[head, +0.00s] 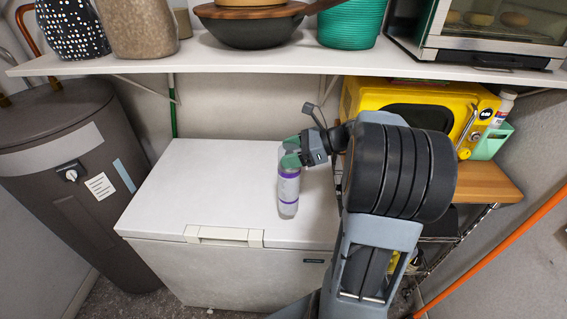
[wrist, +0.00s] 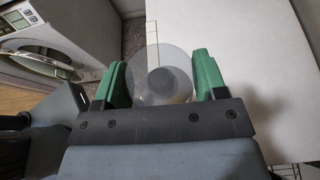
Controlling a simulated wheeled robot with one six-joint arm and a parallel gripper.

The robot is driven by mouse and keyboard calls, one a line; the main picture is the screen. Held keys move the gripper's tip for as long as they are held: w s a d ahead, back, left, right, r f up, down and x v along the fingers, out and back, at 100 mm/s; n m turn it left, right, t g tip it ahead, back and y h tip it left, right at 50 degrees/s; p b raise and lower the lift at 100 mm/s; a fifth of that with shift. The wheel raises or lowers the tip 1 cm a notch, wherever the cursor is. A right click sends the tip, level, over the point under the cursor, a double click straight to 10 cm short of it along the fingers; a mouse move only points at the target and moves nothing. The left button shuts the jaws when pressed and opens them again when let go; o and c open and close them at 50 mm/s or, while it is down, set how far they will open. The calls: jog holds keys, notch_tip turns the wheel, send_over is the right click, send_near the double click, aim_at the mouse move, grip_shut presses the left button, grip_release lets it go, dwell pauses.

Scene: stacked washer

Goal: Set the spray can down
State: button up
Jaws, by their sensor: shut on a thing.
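The spray can (head: 288,190) is white and grey with purple bands and stands upright at the white chest's top, near its front right part. My gripper (head: 290,152) is shut on its upper end, coming in from the right. In the wrist view the can's round top (wrist: 168,76) sits between the two green fingers of my gripper (wrist: 165,78). Whether the can's base touches the lid or hangs just above it I cannot tell.
The white chest lid (head: 200,185) is bare to the left of the can. A shelf (head: 270,62) with pots overhangs its back. A yellow microwave (head: 455,105) stands on a wooden board at right. A grey water heater (head: 65,165) stands at left.

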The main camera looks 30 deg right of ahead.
aim_at(289, 182)
notch_tip(289, 182, down, 6)
jog(key=w+p, duration=0.1)
jog(key=w, duration=0.1)
jog(key=shift+w+a, duration=0.3)
jog(key=shift+w, duration=0.05)
jog(key=shift+f, duration=0.15)
jog(key=shift+f, duration=0.15)
jog(key=o, duration=1.6)
jog(key=shift+c, duration=0.2)
